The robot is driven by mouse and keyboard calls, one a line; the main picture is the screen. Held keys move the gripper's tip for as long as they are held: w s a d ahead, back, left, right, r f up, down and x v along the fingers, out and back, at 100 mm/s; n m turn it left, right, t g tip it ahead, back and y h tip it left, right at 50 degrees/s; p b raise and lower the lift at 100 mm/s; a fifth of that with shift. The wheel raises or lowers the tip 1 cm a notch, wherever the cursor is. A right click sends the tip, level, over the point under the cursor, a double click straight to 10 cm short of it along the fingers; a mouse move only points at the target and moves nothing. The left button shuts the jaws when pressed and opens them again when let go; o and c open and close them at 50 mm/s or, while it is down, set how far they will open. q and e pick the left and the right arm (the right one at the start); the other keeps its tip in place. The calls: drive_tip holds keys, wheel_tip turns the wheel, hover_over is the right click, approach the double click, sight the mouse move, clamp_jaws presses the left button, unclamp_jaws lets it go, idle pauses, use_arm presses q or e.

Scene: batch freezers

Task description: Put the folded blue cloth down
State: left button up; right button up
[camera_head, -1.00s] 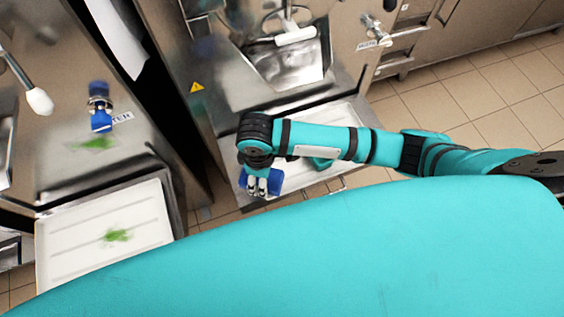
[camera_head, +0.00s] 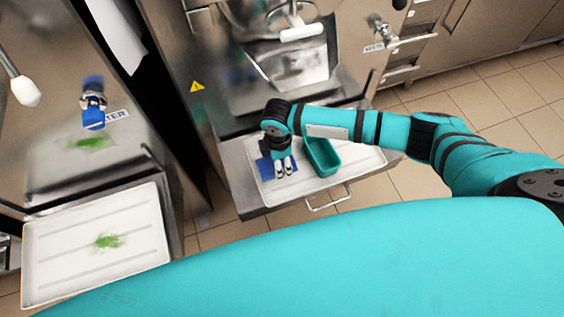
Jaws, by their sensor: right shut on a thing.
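The folded blue cloth (camera_head: 265,170) is at the left end of the white tray (camera_head: 352,174) under the freezer on the right. My right gripper (camera_head: 284,172) reaches down over the cloth and is shut on it. Its fingers point toward the tray's front edge and hide part of the cloth. I cannot tell whether the cloth touches the tray. My left gripper is not in view.
A teal container (camera_head: 322,160) stands on the tray just right of the gripper. A drawer-type handle (camera_head: 328,200) is at the front. Another white tray (camera_head: 60,262) with a green smear (camera_head: 107,242) is at left.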

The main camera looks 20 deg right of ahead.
drive_tip(key=shift+w+d+f, duration=0.15)
drive_tip(key=shift+w+d, duration=0.25)
drive_tip(key=shift+d, duration=0.25)
drive_tip(key=shift+f, duration=1.7)
drive_tip(key=shift+f, duration=0.15)
drive_tip(key=o, duration=1)
wheel_tip(320, 180, up, 12)
drive_tip(key=shift+r+p, duration=0.2)
drive_tip(key=shift+p, duration=0.2)
